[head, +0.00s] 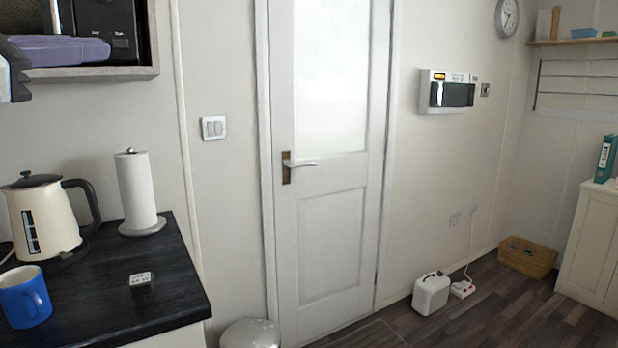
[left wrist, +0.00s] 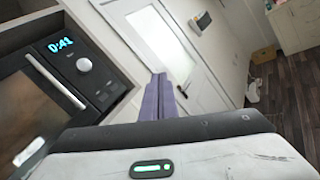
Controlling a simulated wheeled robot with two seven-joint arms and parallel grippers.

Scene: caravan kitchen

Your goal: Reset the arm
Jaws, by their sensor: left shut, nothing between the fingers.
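My left gripper (head: 104,50) comes in from the left edge in the head view, with its purple fingers in front of the shelf that holds the microwave. In the left wrist view its fingers (left wrist: 158,98) are together and point toward the white door. Nothing is between them. My right gripper is in neither view.
The microwave (left wrist: 75,75) shows 0:41, close left of the fingers. Below, a dark counter (head: 150,310) holds a kettle (head: 42,218), a blue mug (head: 22,298) and a paper towel roll (head: 137,190). The space before the door (head: 335,240) looks clear.

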